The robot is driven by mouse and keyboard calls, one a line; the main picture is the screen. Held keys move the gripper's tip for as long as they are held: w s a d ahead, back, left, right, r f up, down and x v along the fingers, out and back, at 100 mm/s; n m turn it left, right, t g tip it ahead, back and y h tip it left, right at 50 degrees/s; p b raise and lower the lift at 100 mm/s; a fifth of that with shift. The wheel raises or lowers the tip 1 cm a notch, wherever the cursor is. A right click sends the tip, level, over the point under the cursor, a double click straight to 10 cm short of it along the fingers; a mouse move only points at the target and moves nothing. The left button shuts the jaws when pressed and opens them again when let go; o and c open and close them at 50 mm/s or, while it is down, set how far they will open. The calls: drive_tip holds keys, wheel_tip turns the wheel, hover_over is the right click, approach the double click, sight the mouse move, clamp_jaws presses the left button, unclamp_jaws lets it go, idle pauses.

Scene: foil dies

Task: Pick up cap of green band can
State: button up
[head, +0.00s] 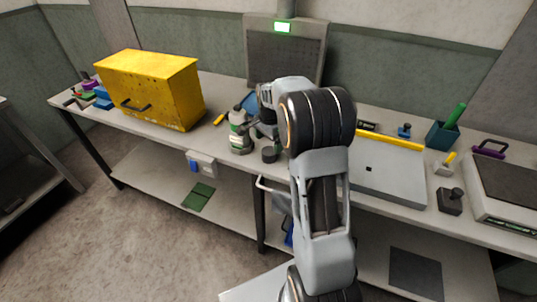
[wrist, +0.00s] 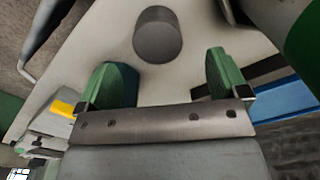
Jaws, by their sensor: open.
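My gripper (head: 259,130) is above and behind the cylinder, beside the can, and partly hidden by my arm. In the wrist view the cylinder (wrist: 157,38) lies ahead of my open gripper (wrist: 168,75), roughly centred between the green fingertips and apart from them. A green curved surface at the upper right there may be the can.
A yellow box (head: 150,90) stands on the left of the bench. A small yellow item (head: 219,119) lies behind the can. A grey tray (head: 388,180) with a yellow edge is to the right. The bench's front edge is close to the cylinder.

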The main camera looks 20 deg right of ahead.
sight(269, 150)
drive_tip(key=shift+s+f, duration=0.2)
drive_tip(key=shift+f, duration=2.4)
drive_tip(key=c, duration=0.9)
drive_tip(key=shift+r, duration=0.1)
drive_tip(key=shift+c, duration=0.2)
